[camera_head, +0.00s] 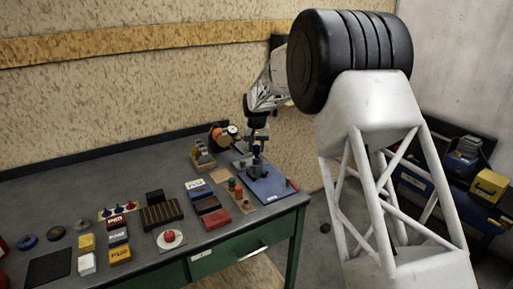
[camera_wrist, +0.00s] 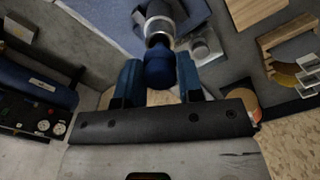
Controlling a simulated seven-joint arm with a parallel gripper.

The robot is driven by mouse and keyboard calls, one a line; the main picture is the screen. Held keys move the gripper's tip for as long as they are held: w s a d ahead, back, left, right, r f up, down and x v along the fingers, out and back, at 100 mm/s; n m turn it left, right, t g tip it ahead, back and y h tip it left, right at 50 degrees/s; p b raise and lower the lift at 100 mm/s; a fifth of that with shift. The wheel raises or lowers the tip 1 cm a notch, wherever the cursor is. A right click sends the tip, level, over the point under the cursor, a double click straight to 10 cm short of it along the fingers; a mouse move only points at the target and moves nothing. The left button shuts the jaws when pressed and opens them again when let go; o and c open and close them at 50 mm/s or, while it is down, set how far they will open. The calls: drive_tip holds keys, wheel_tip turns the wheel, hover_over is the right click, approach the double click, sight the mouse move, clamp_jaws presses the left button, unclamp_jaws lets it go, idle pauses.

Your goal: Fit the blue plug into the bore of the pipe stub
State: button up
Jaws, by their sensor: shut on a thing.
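My gripper (camera_head: 257,136) points down over the blue mat (camera_head: 277,188) on the workbench, right above a dark grey upright piece, which looks like the pipe stub (camera_head: 257,167). In the wrist view the blue plug (camera_wrist: 160,68) sits between my two blue fingers, which are shut on it. Beyond the plug, in line with it, shows the metallic round pipe stub (camera_wrist: 157,24). The plug covers part of the stub's rim. I cannot tell whether the plug's end is inside the bore or just above it.
Red and green pieces on a wooden strip (camera_head: 240,199) stand left of the mat. A gauge fixture (camera_head: 222,135) stands behind. Several boxes fill the bench further left.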

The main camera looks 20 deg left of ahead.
drive_tip(key=shift+f, duration=1.2)
idle(0.3)
drive_tip(key=o, duration=1)
drive_tip(key=shift+r, duration=0.1)
drive_tip(key=shift+r, duration=3.8)
